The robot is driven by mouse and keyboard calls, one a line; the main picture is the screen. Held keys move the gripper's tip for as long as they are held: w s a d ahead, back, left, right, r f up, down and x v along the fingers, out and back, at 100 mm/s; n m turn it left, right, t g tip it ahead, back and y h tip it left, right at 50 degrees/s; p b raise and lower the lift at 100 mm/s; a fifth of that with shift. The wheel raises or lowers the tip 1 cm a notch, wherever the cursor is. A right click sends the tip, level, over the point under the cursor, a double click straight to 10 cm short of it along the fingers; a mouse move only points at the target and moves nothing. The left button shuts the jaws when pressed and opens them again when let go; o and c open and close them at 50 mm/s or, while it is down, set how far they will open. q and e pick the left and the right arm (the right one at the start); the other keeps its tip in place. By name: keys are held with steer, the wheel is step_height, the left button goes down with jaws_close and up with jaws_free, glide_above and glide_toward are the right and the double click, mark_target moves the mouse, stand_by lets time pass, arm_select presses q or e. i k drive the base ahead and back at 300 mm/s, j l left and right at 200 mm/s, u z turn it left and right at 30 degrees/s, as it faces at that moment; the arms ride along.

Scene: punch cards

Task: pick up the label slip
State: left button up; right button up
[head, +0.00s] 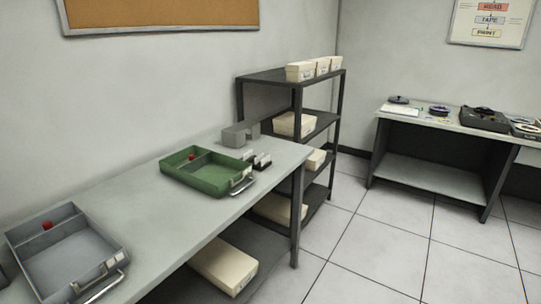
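I cannot make out a label slip for certain. A flat white sheet (399,110) lies at the left end of the far table (450,126), too small to read. Small dark and white items (262,161) sit beside the green tray, too small to identify. Neither of my grippers shows in the head view.
The near bench (150,215) holds a green tray (212,183), a grey tray (112,232) and a grey block-like holder (240,134). A dark shelf rack (290,83) holds cream boxes (299,72). A long cream box (223,266) lies under the bench. Tiled floor (380,250) is clear.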

mark_target(258, 159)
steer(key=i+l, duration=2.2)
steer(key=i, duration=0.2)
steer(key=i+l+u, duration=0.15)
steer(key=u, duration=0.35)
steer(key=i+l+u, duration=0.1)
steer(key=u, duration=0.4)
steer(key=l, duration=0.1)
